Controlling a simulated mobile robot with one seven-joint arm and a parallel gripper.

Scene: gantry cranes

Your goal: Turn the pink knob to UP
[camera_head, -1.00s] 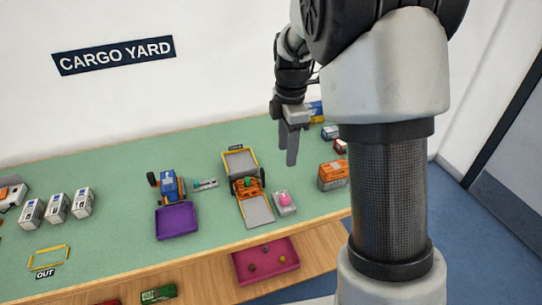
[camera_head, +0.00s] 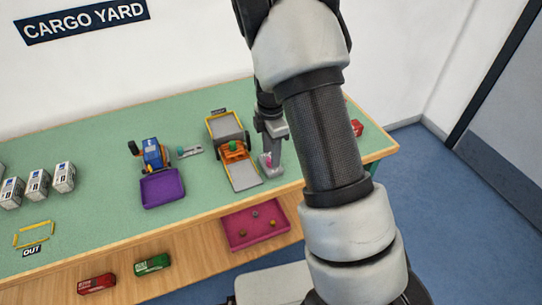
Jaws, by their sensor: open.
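The pink knob (camera_head: 268,160) sits on a small grey base (camera_head: 270,171) near the table's front edge, right of the orange crane. My gripper (camera_head: 272,160) points down at the knob, with a finger beside it; the gripper partly covers the knob. The jaws are open. I cannot tell whether the fingers touch the knob. The UP marking and the knob's pointing direction are too small to read.
The orange crane (camera_head: 235,151) with grey plates stands just left of the knob. A blue vehicle (camera_head: 152,154) and purple tray (camera_head: 162,188) are further left. White containers (camera_head: 38,184) stand at far left. A magenta tray (camera_head: 238,232) with small items lies below the tabletop.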

